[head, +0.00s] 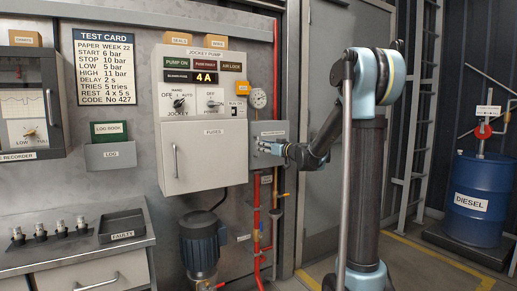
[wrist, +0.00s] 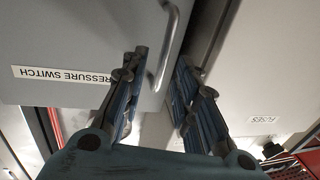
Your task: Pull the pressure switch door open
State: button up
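The pressure switch door is a grey panel with a white "PRESSURE SWITCH" label, filling the left of the wrist view (wrist: 75,45) upside down. In the head view the grey box (head: 264,129) is partly hidden behind my gripper (head: 270,147). A bar handle (wrist: 176,28) runs along the door's edge in the wrist view. My gripper (wrist: 161,62) is open, with a finger on either side of the handle's lower part in the picture. Whether the fingertips reach the handle in depth or touch it, I cannot tell. The door looks shut.
The white fuses cabinet (head: 205,155) stands close to the left of the pressure switch. Red pipes (head: 256,215) run below it. A pressure gauge (head: 258,98) sits above. A grey door (head: 325,85) is behind my arm. A blue diesel drum (head: 478,205) stands far right.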

aim_at(258, 154)
jog(key=shift+x, duration=2.2)
